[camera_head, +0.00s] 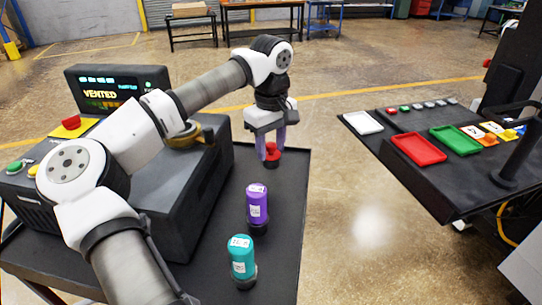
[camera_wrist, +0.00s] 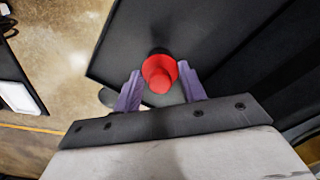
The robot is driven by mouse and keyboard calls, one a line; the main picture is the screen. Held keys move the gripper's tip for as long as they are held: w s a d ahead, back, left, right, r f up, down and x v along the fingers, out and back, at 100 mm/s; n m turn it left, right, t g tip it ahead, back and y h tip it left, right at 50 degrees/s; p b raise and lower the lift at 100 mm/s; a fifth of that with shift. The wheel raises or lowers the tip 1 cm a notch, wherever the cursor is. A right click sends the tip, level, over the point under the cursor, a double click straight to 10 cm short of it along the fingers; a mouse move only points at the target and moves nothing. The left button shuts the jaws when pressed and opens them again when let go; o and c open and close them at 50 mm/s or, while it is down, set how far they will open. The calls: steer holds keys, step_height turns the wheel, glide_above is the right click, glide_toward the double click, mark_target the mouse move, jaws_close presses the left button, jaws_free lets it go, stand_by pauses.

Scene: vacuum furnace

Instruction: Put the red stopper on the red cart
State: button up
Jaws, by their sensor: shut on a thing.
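The red stopper (camera_head: 271,152) has a narrow knob, a wider red body and a dark base. It is at the far end of the dark table, and I cannot tell whether its base touches the top. My gripper (camera_head: 269,147) points down with its two purple fingers shut on the stopper. The wrist view shows the stopper (camera_wrist: 159,75) between the fingertips of my gripper (camera_wrist: 161,85).
A purple bottle (camera_head: 257,204) and a teal bottle (camera_head: 242,257) stand nearer on the dark table (camera_head: 285,200). A dark machine with a screen (camera_head: 112,88) is at left. Across a floor gap, a bench (camera_head: 440,197) at right holds red (camera_head: 418,149), green (camera_head: 455,140) and white (camera_head: 362,123) trays.

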mark_target(271, 154)
steer(key=shift+f+p, duration=0.5)
steer(key=shift+f, duration=1.55)
steer(key=shift+f, duration=0.2)
steer(key=o, duration=1.1)
steer(key=shift+r, duration=0.2)
step_height(271, 154, up, 12)
steer(key=shift+r+b, duration=0.1)
steer(key=shift+b, duration=1.15)
